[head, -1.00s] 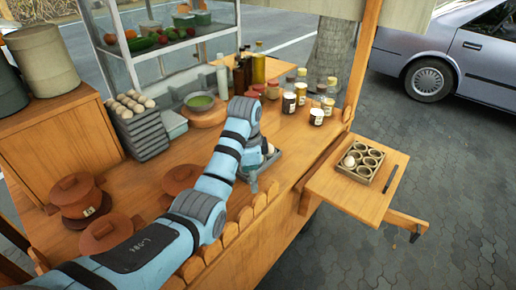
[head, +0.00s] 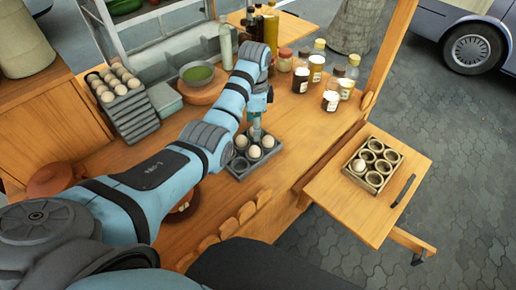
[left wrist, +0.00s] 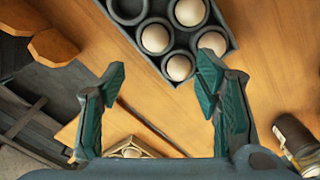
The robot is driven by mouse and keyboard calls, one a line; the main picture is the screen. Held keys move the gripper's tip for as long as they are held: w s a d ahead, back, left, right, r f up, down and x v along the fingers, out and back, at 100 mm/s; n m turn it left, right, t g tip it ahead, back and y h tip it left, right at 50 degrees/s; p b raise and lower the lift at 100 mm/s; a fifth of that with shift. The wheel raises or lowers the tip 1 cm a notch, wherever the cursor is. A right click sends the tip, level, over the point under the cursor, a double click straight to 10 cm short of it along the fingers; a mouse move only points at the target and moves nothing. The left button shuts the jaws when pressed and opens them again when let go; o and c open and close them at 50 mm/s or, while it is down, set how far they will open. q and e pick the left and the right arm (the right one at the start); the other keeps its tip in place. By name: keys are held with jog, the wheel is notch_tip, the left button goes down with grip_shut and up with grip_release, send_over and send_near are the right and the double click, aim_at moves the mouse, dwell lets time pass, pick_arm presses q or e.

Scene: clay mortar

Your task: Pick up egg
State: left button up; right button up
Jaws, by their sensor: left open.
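A dark grey egg tray (head: 238,170) lies on the wooden counter, with white eggs (head: 254,152) in some cups and other cups empty. My left gripper (head: 256,132) is over the tray's far side in the head view. In the left wrist view, my left gripper (left wrist: 160,78) is open with nothing between its fingers. My right gripper is not in view.
A second tray (head: 388,160) with one egg (head: 359,165) and several empty cups sits on the right side shelf (head: 350,203). Counter right of the grey tray is clear.

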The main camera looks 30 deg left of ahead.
pick_arm(q)
send_over(254, 148)
jog(key=f, duration=0.4)
jog(key=shift+w+a+f+b, duration=0.2)
jog(key=shift+a+b, duration=0.1)
jog(key=shift+a, duration=0.1)
jog(key=f, duration=0.4)
jog(key=f+b, duration=0.1)
jog(key=f, duration=0.1)
jog(key=shift+d+f, duration=0.15)
jog(key=shift+d, duration=0.2)
jog(key=shift+s, duration=0.1)
jog(key=c, duration=0.8)
